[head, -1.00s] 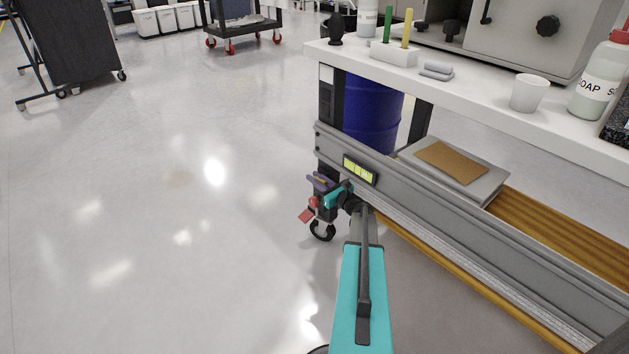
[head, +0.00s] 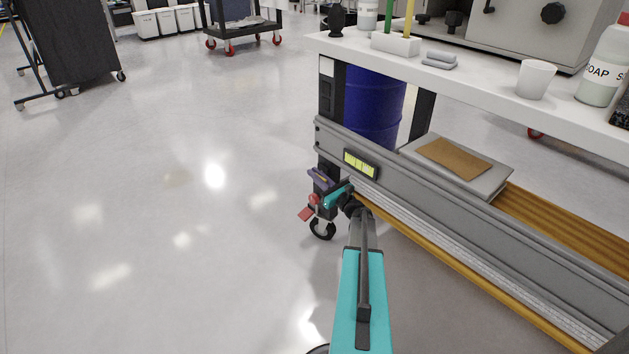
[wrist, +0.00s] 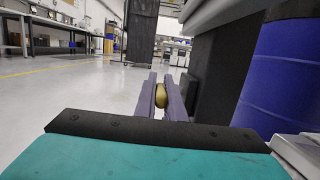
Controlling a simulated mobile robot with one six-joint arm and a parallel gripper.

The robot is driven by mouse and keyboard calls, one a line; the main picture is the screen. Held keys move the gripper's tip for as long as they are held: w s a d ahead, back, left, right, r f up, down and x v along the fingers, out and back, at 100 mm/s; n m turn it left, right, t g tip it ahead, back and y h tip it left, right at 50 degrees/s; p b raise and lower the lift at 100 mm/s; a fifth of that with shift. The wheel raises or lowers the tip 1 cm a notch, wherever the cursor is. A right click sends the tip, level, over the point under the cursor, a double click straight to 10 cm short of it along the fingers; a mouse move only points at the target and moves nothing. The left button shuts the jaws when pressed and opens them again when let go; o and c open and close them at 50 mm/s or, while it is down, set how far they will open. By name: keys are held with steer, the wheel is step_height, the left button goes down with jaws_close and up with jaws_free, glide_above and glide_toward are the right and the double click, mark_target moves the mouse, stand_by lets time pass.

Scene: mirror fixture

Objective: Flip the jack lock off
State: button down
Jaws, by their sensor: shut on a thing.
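My gripper (head: 318,177) is at the left end of the long grey beam, just above a caster. In the wrist view its two purple fingers (wrist: 163,97) are closed around a small brass-coloured knob (wrist: 160,96). The knob is too small in the head view to tell apart. I cannot tell whether this knob is the jack lock itself. A red rounded part (head: 314,199) and a flat red tab (head: 305,214) sit just below the gripper, above the black caster wheel (head: 322,229).
The grey beam (head: 480,205) with a yellow-green label (head: 360,163) runs right. A white bench top (head: 470,80) carries a cup (head: 535,78) and bottles. A blue drum (head: 375,105) stands behind the beam. The floor (head: 150,220) at left is clear.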

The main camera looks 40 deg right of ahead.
steer(key=shift+t+b, duration=0.45)
steer(key=shift+t, duration=0.05)
steer(key=c, duration=2.1)
jaws_free()
steer(key=shift+s, duration=0.1)
steer(key=p+v, duration=0.3)
steer(key=v, duration=1)
steer(key=shift+s+p, duration=0.35)
steer(key=shift+a, duration=0.1)
